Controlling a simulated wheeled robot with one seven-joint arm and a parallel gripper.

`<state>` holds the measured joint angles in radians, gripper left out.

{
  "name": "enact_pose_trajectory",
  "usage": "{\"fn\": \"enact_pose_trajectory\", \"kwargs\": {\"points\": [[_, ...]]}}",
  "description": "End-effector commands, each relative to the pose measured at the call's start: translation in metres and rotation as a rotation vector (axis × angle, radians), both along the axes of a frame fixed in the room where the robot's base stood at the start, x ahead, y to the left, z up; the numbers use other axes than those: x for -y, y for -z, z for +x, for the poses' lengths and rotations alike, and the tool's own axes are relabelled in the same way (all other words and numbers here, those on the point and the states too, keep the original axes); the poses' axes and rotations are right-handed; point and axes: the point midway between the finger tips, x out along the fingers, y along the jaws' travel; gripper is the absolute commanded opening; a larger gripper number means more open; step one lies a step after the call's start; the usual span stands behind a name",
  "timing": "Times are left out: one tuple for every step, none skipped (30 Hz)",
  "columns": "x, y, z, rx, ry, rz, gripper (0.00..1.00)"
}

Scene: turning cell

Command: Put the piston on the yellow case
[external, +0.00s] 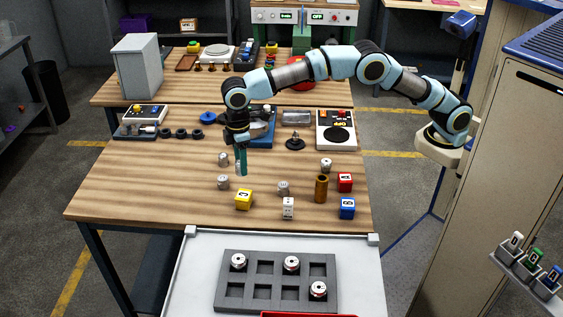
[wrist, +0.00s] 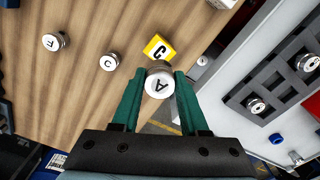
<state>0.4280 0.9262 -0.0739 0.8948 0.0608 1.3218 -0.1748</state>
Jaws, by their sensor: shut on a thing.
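My gripper (external: 241,166) is shut on a silver piston (wrist: 158,82) marked A. The piston sits between the green fingers (wrist: 159,76) in the wrist view and is mostly hidden by them in the external view. The yellow case (external: 244,199), a small cube marked C, stands on the wooden table near its front edge. It also shows in the wrist view (wrist: 156,46), just beyond the held piston. In the external view my gripper is above and behind the yellow case, with a gap between piston and case.
Loose pistons (external: 223,183) stand left of the case, and another (external: 283,187) right of it. A white case (external: 288,208), brass tube (external: 321,189), red case (external: 345,183) and blue case (external: 347,208) stand farther right. A grey tray (external: 229,274) with pistons lies in front.

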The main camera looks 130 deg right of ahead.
Motion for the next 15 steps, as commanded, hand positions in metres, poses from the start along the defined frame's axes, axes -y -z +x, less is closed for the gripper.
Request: {"fn": "enact_pose_trajectory", "kwargs": {"points": [[-0.001,0.009,-0.001,-0.006,0.001,0.002,0.0],[0.0,0.015,-0.001,-0.005,0.001,0.002,0.0],[0.0,0.023,-0.001,-0.005,0.001,0.003,0.0],[0.0,0.027,-0.001,-0.004,0.001,0.001,0.0],[0.0,0.032,-0.001,-0.003,0.001,0.002,0.0],[0.0,0.037,-0.001,-0.003,0.001,0.002,0.0],[0.0,0.04,-0.001,-0.002,0.001,0.002,0.0],[0.0,0.043,-0.001,-0.002,0.001,0.002,0.0],[0.0,0.046,-0.001,-0.002,0.001,0.002,0.0],[0.0,0.048,-0.001,-0.001,0.001,0.001,0.0],[0.0,0.05,-0.001,-0.001,0.001,0.001,0.0],[0.0,0.053,-0.001,-0.002,0.001,0.002,0.0],[0.0,0.056,-0.001,-0.003,0.001,0.002,0.0],[0.0,0.06,-0.002,-0.003,0.001,0.002,0.0],[0.0,0.065,-0.001,-0.003,0.001,0.002,0.0]]}}
